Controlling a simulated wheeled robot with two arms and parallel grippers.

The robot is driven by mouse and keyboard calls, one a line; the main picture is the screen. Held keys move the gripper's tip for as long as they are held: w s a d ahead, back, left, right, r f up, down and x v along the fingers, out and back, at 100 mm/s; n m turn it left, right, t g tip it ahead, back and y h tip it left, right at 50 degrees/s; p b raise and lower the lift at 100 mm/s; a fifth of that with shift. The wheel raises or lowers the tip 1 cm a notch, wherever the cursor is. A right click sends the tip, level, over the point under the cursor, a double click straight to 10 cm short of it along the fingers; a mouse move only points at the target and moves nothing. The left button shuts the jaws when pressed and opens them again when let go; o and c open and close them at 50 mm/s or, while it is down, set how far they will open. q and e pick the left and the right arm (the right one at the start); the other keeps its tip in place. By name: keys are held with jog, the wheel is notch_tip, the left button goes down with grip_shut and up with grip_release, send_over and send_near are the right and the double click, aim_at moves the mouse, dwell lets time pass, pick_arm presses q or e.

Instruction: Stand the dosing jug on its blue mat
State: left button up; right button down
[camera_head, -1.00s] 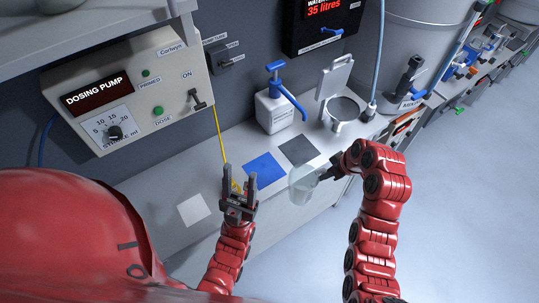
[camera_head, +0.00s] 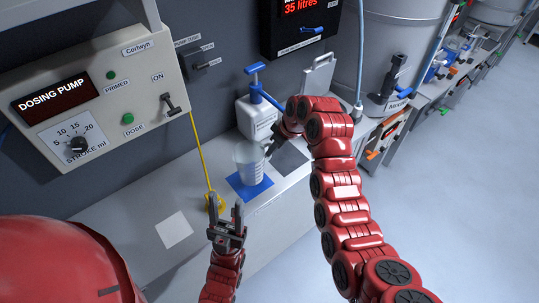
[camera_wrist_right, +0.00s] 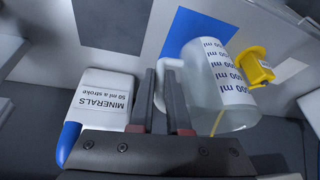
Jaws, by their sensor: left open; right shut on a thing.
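The dosing jug (camera_head: 248,158), a clear cup with ml marks and a handle, is upright over the blue mat (camera_head: 240,190) in the head view. I cannot tell whether its base touches the mat. My right gripper (camera_head: 272,146) is shut on the jug's handle from the right. My left gripper (camera_head: 227,212) is open and empty, in front of the mat.
A white minerals pump bottle (camera_head: 257,120) stands close behind the jug. A yellow nozzle (camera_head: 215,201) on a yellow tube is left of the mat. A grey mat (camera_head: 290,158) lies to the right, a white square (camera_head: 174,229) to the left. The dosing pump (camera_head: 95,95) is at left.

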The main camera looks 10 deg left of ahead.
jog(key=shift+w+a, duration=0.25)
jog(key=shift+a, duration=0.25)
jog(key=shift+a+f+p, duration=0.1)
jog(key=shift+p, duration=0.45)
notch_tip(320, 180, down, 2)
jog(key=shift+f+p, duration=0.25)
jog(key=shift+p, duration=0.8)
jog(key=shift+f, duration=0.5)
jog(key=shift+f, duration=0.1)
jog(key=shift+f+b, duration=0.15)
jog(key=shift+b, duration=0.2)
jog(key=c, duration=0.9)
grip_release()
